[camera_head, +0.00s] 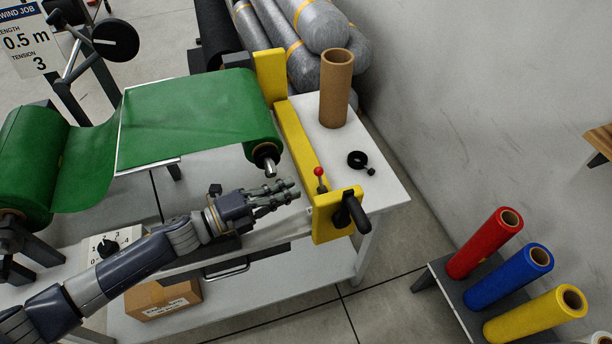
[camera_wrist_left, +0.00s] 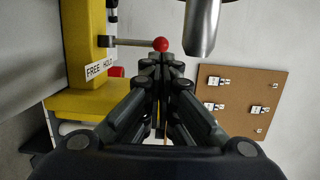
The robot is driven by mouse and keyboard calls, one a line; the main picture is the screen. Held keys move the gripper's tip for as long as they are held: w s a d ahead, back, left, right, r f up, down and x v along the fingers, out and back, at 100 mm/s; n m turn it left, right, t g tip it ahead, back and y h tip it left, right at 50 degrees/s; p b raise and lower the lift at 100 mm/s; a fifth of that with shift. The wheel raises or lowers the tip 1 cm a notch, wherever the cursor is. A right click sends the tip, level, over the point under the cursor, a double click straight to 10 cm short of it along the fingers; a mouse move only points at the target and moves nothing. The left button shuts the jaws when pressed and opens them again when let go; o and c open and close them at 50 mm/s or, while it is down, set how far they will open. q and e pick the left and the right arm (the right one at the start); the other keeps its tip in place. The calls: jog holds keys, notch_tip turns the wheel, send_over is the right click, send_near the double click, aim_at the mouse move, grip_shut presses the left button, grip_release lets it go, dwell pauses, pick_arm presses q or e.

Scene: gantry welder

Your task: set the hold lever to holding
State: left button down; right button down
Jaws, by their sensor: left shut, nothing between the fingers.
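The hold lever shows as a red ball knob (camera_head: 319,171) on a thin rod at the yellow end frame (camera_head: 323,214). In the left wrist view the red ball (camera_wrist_left: 161,44) sits at the end of a metal rod coming from the yellow frame (camera_wrist_left: 82,40). My left gripper (camera_head: 292,190) is shut and empty, just left of the knob. In the wrist view its fingertips (camera_wrist_left: 162,62) lie just below the ball; contact is unclear.
A green roll (camera_head: 200,115) with a metal core end (camera_head: 268,167) is close above my gripper. A black crank handle (camera_head: 350,212) sits on the frame's right. A cardboard tube (camera_head: 336,88) and a black ring tool (camera_head: 359,160) are on the white table (camera_head: 385,188).

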aim_at(320, 180)
pick_arm(q)
jog(key=shift+p+x, duration=0.65)
jog(key=shift+x, duration=2)
